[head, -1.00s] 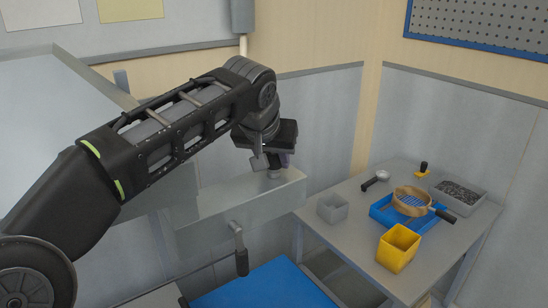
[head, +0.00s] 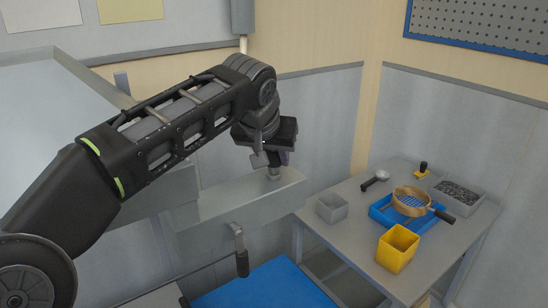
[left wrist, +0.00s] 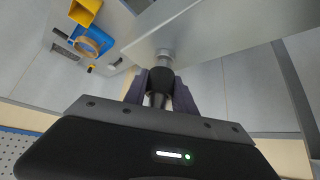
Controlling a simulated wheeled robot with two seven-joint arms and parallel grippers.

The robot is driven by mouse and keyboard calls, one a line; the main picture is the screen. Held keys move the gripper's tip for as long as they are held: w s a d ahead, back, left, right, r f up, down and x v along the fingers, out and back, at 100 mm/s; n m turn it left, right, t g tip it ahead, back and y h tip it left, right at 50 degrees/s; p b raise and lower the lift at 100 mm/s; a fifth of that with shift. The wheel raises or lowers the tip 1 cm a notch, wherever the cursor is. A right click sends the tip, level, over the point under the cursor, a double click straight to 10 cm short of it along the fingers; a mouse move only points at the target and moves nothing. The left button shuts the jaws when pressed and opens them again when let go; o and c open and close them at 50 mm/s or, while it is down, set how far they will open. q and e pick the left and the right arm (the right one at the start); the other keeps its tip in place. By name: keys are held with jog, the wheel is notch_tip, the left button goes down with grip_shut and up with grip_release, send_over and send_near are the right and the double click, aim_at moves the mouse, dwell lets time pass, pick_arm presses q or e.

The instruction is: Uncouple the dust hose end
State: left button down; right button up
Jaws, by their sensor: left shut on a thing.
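My left gripper (head: 274,157) points down over the grey metal trough (head: 240,203) in the head view. In the left wrist view its two fingers (left wrist: 160,92) are shut on a dark, rounded piece (left wrist: 160,78), which I take for the dust hose end. This piece sits in line with a short, pale metal stub (left wrist: 164,57) on the trough's face. The stub also shows in the head view (head: 274,173), just below the fingers. I cannot tell whether the dark piece is still seated on it. My right gripper is out of view.
A crank with a dark handle (head: 241,262) hangs on the trough's front, above a blue surface (head: 265,287). On the right, a grey table (head: 355,208) holds a yellow bin (head: 397,250), a blue tray (head: 381,213) with a sieve (head: 411,201), and a grey box (head: 332,208).

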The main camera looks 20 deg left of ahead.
pick_arm(q)
jog(key=shift+r+p, duration=0.65)
jog(key=shift+r, duration=0.1)
dwell(0.8)
jog(key=shift+r+p, duration=2.25)
jog(key=shift+r, duration=0.3)
